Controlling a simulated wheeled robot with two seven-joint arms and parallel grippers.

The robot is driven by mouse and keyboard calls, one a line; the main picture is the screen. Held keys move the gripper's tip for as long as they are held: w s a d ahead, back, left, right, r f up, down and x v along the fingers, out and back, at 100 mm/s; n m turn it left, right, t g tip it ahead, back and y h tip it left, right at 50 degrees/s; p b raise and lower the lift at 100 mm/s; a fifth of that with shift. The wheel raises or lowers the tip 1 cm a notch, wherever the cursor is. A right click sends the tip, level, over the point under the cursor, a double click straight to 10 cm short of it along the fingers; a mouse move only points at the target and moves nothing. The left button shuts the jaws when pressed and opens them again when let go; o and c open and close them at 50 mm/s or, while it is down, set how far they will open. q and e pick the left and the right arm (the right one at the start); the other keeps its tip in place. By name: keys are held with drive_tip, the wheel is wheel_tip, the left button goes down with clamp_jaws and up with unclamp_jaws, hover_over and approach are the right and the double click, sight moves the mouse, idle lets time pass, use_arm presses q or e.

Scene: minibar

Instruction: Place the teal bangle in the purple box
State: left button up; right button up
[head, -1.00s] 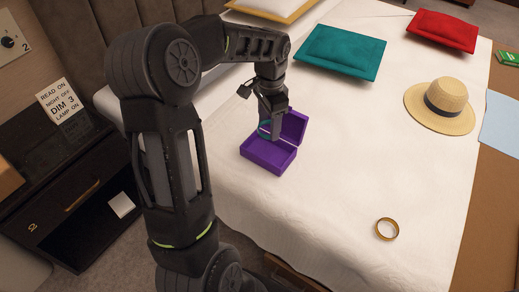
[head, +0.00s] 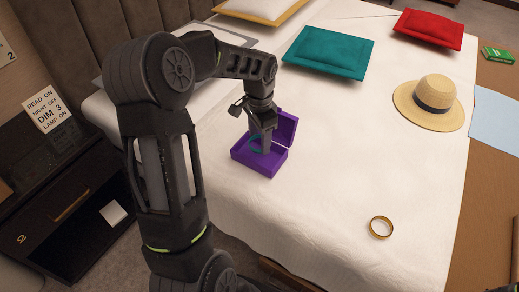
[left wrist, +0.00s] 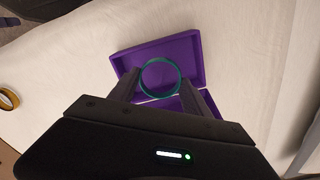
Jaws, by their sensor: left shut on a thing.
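The purple box (head: 258,163) stands open on the white bed, its lid raised at the back right. My left gripper (head: 261,146) points down over the box and is shut on the teal bangle (head: 254,143). In the left wrist view the bangle (left wrist: 160,77) stands out as a ring between the two fingertips (left wrist: 160,92), with the purple box (left wrist: 170,53) behind it. Whether the bangle touches the box floor cannot be told.
A gold bangle (head: 381,227) lies on the bed (head: 340,180) at the front right. A straw hat (head: 430,103) and teal (head: 328,53) and red (head: 428,28) cushions lie farther back. A dark nightstand (head: 62,200) stands at the left. The bed right of the box is clear.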

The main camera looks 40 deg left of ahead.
sight(260, 156)
use_arm(q)
drive_tip(key=shift+f+b, duration=0.55)
drive_tip(key=shift+f, duration=1.95)
drive_tip(key=shift+f, duration=0.2)
drive_tip(key=o, duration=1.3)
drive_tip(key=shift+o, duration=0.2)
drive_tip(key=shift+r, duration=0.1)
wheel_tip(260, 156, up, 12)
drive_tip(key=p, duration=0.2)
drive_tip(key=shift+r, duration=0.15)
